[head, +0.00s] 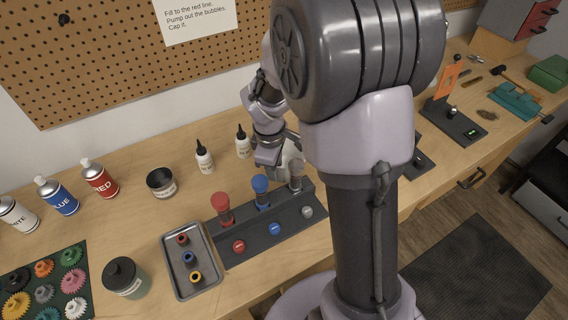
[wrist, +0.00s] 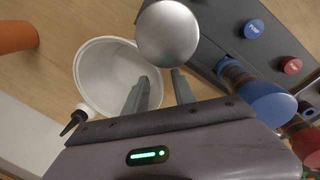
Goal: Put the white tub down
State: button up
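The white tub (wrist: 103,60) is round, open at the top and looks empty in the wrist view. It appears to stand on the wooden bench. My gripper (wrist: 162,76) is at the tub's near right side. One finger overlaps the inside of the tub and the other is outside it, with a visible gap between them. In the head view the tub (head: 293,156) shows only partly, beside my gripper (head: 270,163) and behind the dark stand (head: 262,249); my arm hides the rest.
The stand holds a red plunger (head: 221,203), a blue plunger (head: 261,187) and a grey knob (wrist: 167,34) close to my fingers. White bottles with black tips (head: 204,160) stand to the left. A grey tray (head: 179,284) lies at the front. Bench behind the bottles is clear.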

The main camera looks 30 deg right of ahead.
aim_at(278, 180)
jog(key=f, duration=0.1)
jog(key=f+b, duration=0.1)
jog(key=f, duration=0.1)
jog(key=f+b, duration=0.1)
jog(key=shift+w+d+f, duration=0.2)
jog(key=shift+d+f, duration=0.15)
jog(key=shift+d, duration=0.05)
jog(key=shift+r, duration=0.2)
grip_shut()
